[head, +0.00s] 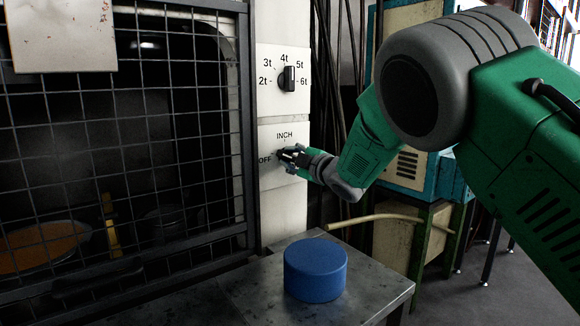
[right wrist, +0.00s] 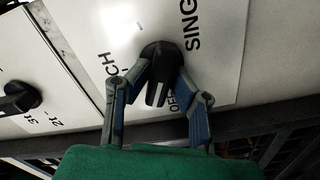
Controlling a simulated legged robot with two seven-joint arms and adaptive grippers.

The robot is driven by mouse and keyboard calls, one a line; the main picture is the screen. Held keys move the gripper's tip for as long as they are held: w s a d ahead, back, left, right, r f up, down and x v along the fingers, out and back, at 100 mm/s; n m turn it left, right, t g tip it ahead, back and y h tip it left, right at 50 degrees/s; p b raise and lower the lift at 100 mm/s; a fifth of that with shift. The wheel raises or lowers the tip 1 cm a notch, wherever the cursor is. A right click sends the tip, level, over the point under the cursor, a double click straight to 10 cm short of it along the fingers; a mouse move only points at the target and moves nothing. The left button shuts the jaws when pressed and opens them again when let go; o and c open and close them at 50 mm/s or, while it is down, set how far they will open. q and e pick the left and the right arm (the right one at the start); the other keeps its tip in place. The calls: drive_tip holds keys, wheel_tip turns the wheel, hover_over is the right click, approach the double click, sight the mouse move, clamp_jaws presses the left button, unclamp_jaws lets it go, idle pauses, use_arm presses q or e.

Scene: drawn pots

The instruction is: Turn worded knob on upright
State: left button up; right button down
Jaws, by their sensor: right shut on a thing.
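The worded knob (right wrist: 160,62) is black and round with a raised grip bar, on a white panel lettered INCH, OFF and SINGLE. In the right wrist view its bar points down the picture, beside the OFF lettering. My right gripper (right wrist: 164,70) has its two fingers closed on either side of the bar. In the head view my right gripper (head: 290,155) reaches the knob from the right and hides most of it, along with the SINGLE lettering. My left gripper is out of view.
A black numbered knob (head: 288,79), marked 2t to 6t, sits on the upright above. A wire mesh guard (head: 160,130) stands to the left. A blue cylinder (head: 315,270) stands on a metal table (head: 240,297) below. Dark cables hang right of the upright.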

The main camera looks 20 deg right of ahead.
drive_tip(key=shift+a+f+n+b, duration=0.15)
drive_tip(key=shift+n+b, duration=0.55)
drive_tip(key=shift+n, duration=0.4)
drive_tip(key=c, duration=1.5)
unclamp_jaws()
drive_tip(key=shift+o, duration=0.3)
drive_tip(key=shift+w, duration=0.1)
